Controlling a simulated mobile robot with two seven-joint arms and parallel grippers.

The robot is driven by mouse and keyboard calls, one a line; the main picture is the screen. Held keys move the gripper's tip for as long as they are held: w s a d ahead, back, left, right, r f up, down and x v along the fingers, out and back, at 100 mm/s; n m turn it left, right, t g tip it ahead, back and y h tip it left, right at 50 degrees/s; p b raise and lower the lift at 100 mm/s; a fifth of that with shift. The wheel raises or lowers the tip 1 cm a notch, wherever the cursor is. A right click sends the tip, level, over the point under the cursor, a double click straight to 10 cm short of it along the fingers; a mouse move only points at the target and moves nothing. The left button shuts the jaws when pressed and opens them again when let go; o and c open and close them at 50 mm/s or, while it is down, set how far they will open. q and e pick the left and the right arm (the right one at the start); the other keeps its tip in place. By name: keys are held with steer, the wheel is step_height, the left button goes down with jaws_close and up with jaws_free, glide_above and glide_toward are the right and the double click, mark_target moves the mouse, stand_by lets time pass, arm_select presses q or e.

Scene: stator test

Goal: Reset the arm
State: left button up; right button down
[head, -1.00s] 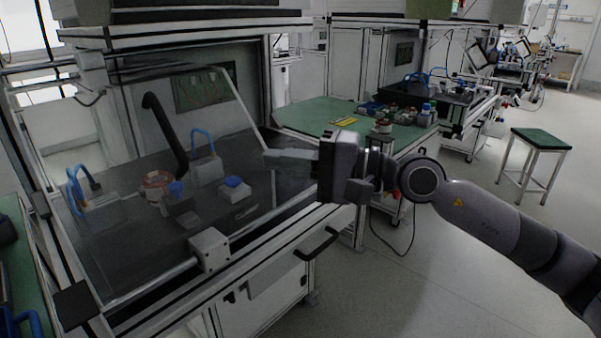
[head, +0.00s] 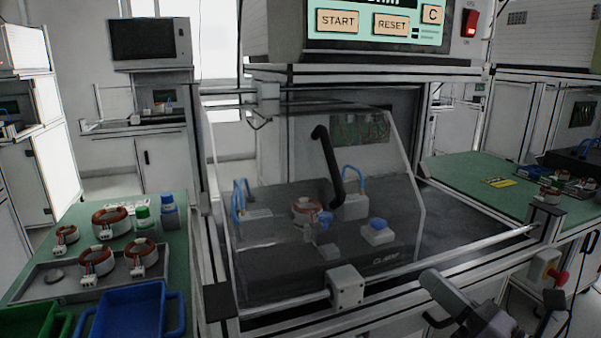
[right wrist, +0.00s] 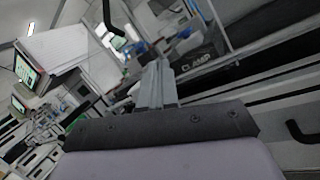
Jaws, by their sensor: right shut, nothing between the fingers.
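My right gripper (head: 432,280) is low at the right of the head view, in front of the test station's front edge. Its fingers are shut with nothing between them. They also show pressed together in the right wrist view (right wrist: 154,82). The test station's clear cover (head: 400,165) is down over the dark fixture. A copper-wound stator (head: 306,210) sits behind the cover, beside a black curved handle (head: 328,165). The panel above carries START (head: 338,21) and RESET (head: 391,24) buttons. My left gripper is not in view.
A green table (head: 185,215) at left holds several stators, bottles and a blue bin (head: 130,312). A green table (head: 455,178) stands at right with small parts. A red emergency knob (head: 561,278) and the station's front rail (head: 450,250) are near my right gripper.

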steer(key=s+f+m+g+h, duration=0.25)
steer(key=s+f+m, duration=0.25)
steer(key=f+m, duration=0.6)
steer(key=s+a+f+m+g+h, duration=0.15)
steer(key=s+f+m+h, duration=0.3)
steer(key=f+m, duration=0.6)
steer(key=s+f+m+g+h, duration=0.2)
steer(key=s+f+m, duration=0.4)
steer(key=f+m, duration=0.5)
step_height(320, 180, up, 11)
steer(key=s+d+m+g+p, duration=0.1)
steer(key=s+m+p, duration=0.1)
steer(key=p, duration=1)
steer(key=shift+s+m+h, duration=0.15)
steer(key=shift+m+h, duration=0.15)
steer(key=shift+m, duration=0.25)
steer(key=shift+d+f, duration=0.1)
